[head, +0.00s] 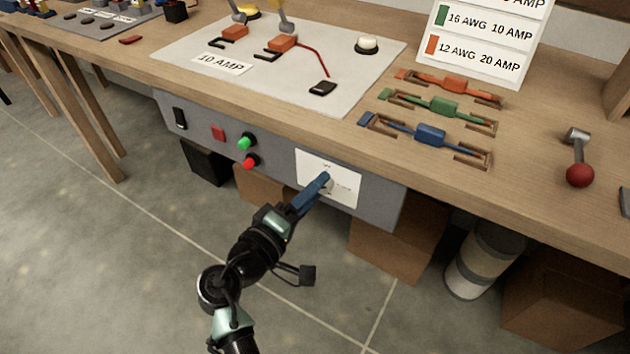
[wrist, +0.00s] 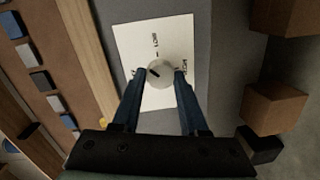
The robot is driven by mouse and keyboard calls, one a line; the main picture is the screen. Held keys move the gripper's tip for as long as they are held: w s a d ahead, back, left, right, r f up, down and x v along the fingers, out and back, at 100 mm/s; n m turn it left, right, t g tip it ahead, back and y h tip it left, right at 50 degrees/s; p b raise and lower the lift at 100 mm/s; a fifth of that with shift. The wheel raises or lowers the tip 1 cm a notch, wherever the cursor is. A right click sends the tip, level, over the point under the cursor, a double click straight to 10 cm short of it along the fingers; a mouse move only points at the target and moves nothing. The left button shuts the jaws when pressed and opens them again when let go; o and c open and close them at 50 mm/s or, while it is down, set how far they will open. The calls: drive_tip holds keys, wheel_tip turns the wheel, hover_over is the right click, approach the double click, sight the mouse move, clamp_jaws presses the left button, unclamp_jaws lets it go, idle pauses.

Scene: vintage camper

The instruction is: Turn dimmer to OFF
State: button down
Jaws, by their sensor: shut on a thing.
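The dimmer knob (wrist: 159,74) is a round, pale grey knob with a dark pointer mark. It sits on a white label plate (head: 345,187) on the grey front panel under the bench top. The plate carries small printed marks too blurred to read. My gripper (head: 325,180) reaches the knob from the front, and its blue fingers are shut on the knob's sides. In the wrist view my gripper (wrist: 160,76) has one finger on each side of the knob, and the pointer shows toward the upper left finger. In the head view the fingers hide most of the knob.
The bench edge overhangs above.

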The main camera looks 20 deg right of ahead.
drive_tip(key=shift+f+n+h+p, duration=0.15)
drive_tip(key=shift+n+h+p, duration=0.35)
drive_tip(key=shift+n+p, duration=2.9)
drive_tip(key=shift+n+b, duration=0.95)
drive_tip(key=shift+n, duration=0.15)
drive_tip(key=shift+c, duration=2.2)
unclamp_jaws()
drive_tip(key=v, duration=1.3)
drive_tip(key=shift+p, duration=0.4)
